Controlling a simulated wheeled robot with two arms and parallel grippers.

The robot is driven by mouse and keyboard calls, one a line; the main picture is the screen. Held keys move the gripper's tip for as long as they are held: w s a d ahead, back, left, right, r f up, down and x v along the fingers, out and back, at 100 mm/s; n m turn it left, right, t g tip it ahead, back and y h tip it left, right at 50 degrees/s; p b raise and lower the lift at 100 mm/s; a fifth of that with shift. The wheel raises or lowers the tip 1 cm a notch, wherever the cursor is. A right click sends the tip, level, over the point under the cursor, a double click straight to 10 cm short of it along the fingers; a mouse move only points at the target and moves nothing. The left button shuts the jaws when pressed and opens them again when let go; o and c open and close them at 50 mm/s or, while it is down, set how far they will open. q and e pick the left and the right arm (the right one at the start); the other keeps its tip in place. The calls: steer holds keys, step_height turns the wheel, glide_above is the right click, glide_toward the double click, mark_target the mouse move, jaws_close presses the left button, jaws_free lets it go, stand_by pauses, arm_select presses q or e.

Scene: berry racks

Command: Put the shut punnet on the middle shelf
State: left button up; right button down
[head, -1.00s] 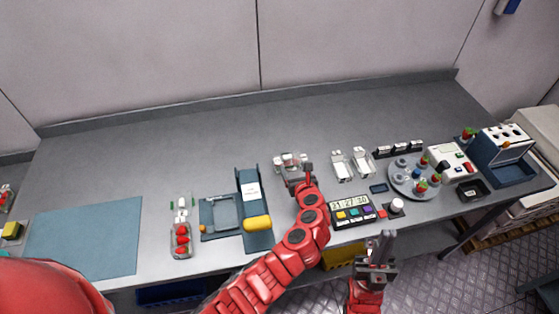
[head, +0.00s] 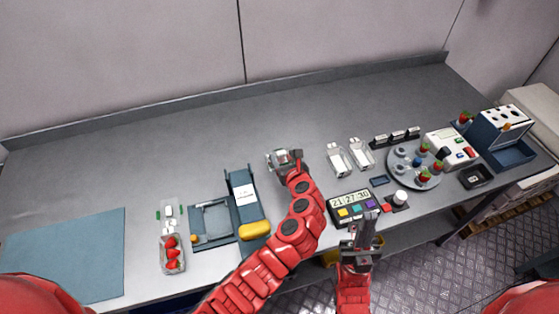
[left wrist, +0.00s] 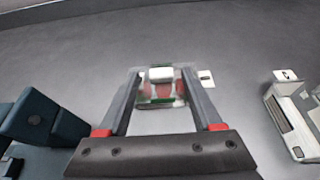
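A small clear punnet with red berries and a white top (left wrist: 160,90) lies between the fingertips of my left gripper (left wrist: 161,80) in the left wrist view. The fingers stand apart, one at each side of it; whether they press on it I cannot tell. In the head view this punnet (head: 277,161) is partly hidden by my left gripper (head: 290,157), over the middle of the worktop. My right gripper (head: 366,229) points up near the front edge, away from the punnet; its finger gap is unclear. I see no rack with a middle shelf.
An open punnet of strawberries (head: 172,253) stands at the left beside a blue-grey mat (head: 65,255). A dark blue device (head: 242,190) is left of my left arm. White holders (head: 340,160), a timer (head: 350,202) and a round tray (head: 402,176) stand right. The back worktop is clear.

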arm_select(q)
steer(key=shift+w+a+f, duration=0.15)
steer(key=shift+w+a, duration=0.05)
steer(key=shift+w, duration=0.05)
steer(key=c, duration=0.7)
steer(key=shift+c, duration=1.3)
steer(key=shift+s+d, duration=0.1)
jaws_close()
